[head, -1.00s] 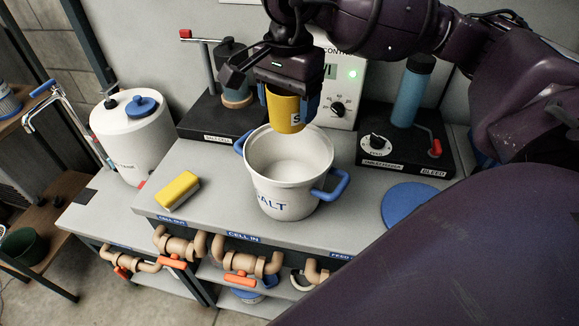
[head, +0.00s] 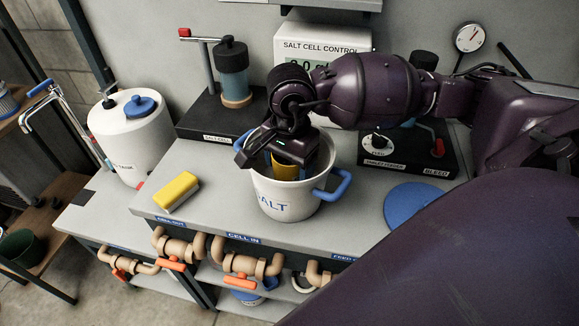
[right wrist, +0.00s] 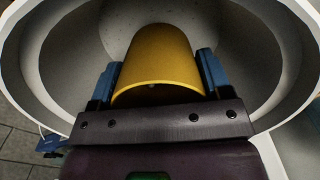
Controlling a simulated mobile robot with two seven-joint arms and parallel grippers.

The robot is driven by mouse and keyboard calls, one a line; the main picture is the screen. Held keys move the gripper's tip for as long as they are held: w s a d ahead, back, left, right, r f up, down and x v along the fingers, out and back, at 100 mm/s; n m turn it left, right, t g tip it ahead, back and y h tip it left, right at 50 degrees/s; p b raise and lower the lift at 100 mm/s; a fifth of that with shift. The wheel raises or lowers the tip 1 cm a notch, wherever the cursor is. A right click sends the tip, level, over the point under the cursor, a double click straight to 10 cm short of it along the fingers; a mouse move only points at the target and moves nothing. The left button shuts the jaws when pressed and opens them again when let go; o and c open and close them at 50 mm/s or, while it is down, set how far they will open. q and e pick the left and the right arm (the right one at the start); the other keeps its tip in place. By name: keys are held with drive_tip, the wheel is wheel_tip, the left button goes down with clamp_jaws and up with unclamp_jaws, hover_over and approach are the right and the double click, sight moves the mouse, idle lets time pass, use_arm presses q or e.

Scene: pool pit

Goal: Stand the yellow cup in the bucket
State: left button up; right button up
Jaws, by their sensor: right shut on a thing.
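The white bucket (head: 285,199) with blue handles and dark lettering stands on the grey bench. My right gripper (head: 288,160) is at the bucket's mouth, pointing down into it. It is shut on the yellow cup (head: 283,167), which is mostly hidden behind the gripper and the bucket rim in the head view. In the right wrist view the yellow cup (right wrist: 160,62) sits between the two blue fingers, with the bucket's inner wall (right wrist: 238,60) around it. I cannot tell whether the cup touches the bucket floor. My left gripper is not in view.
A yellow and white block (head: 177,192) lies left of the bucket. A blue disc (head: 408,203) lies to the right. A black base with a clear canister (head: 235,85) stands behind left, and the bleed unit (head: 395,150) behind right. A white tank (head: 130,135) stands far left.

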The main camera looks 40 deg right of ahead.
drive_tip(key=shift+f, duration=0.65)
drive_tip(key=shift+f, duration=0.2)
drive_tip(key=o, duration=1)
drive_tip(key=shift+c, duration=0.2)
drive_tip(key=shift+r, duration=0.1)
wheel_tip(320, 180, up, 12)
drive_tip(key=shift+r+p, duration=0.15)
drive_tip(key=shift+p, duration=0.25)
